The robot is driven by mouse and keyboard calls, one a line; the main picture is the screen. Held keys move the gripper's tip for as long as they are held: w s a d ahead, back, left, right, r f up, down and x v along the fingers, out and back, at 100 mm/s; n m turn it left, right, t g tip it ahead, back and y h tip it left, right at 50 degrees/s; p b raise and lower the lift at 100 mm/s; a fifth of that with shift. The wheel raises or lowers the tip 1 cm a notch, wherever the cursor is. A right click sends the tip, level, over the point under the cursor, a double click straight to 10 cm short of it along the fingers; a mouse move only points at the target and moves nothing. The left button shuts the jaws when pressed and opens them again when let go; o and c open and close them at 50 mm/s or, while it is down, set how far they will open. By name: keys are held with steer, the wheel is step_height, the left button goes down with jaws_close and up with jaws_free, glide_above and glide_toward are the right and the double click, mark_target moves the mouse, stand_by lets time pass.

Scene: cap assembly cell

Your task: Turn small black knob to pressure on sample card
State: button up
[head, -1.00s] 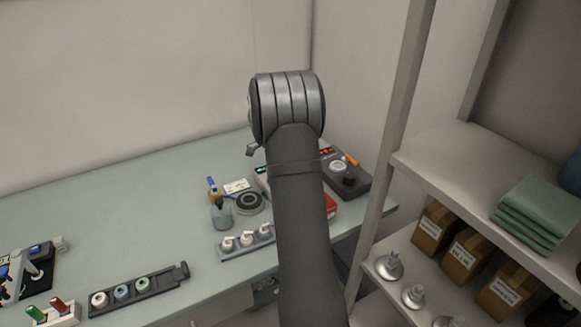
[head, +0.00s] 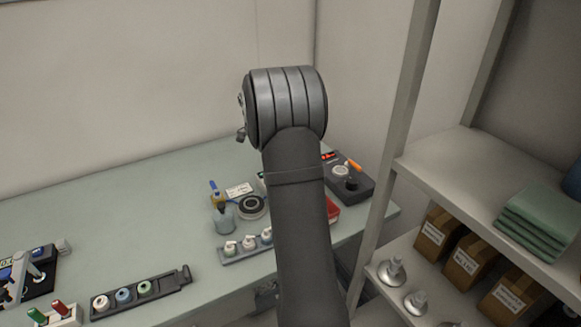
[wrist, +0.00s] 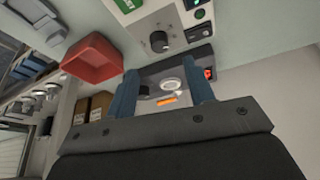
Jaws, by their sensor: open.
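In the wrist view, a black knob (wrist: 160,41) stands on a pale panel (wrist: 178,22) with markings around it and green lit parts at the upper right. My gripper (wrist: 163,80) is open and empty, its two blue fingers apart, and the knob lies beyond the fingertips. The head view has my arm in front of this panel and hides my jaws. A dark device (head: 361,188) with a pale round dial (head: 340,170) and a dark knob (head: 351,184) is right of my arm. A white card (head: 240,189) lies on the bench; its writing is too small to read.
A red tray (wrist: 92,60) is beside the panel. An orange pen-like item (head: 355,165) lies on the dark device. Bottles and a black round item (head: 251,207) stand left of my arm. A shelf post (head: 400,130) rises at the right. The bench's back left is clear.

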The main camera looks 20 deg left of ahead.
steer(key=v, duration=0.9)
steer(key=shift+r, duration=0.3)
steer(key=x, duration=1.7)
steer(key=shift+f, duration=0.25)
